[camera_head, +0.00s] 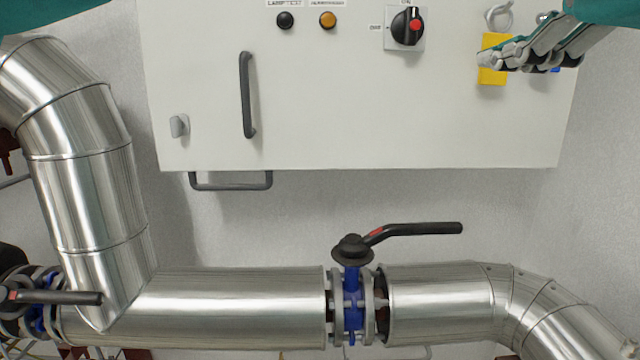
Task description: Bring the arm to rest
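My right gripper (519,59) is at the upper right, in front of the cabinet. Its grey and black fingers reach in from the top right corner and point left and slightly down. They overlap a yellow padlock-like thing (494,76) hanging below a grey ring (499,15). I cannot tell whether the fingers touch it, or whether they are open or shut. A bit of blue shows behind the fingers. My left gripper is out of view; a teal part, perhaps of my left arm, shows in the top left corner.
The white cabinet (350,120) carries a rotary switch (407,26), black and amber buttons and a dark handle (247,95). Below run steel-clad pipes (230,305) with a black-levered valve (352,250). Another lever (60,297) is at lower left. Bare wall lies between cabinet and pipes.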

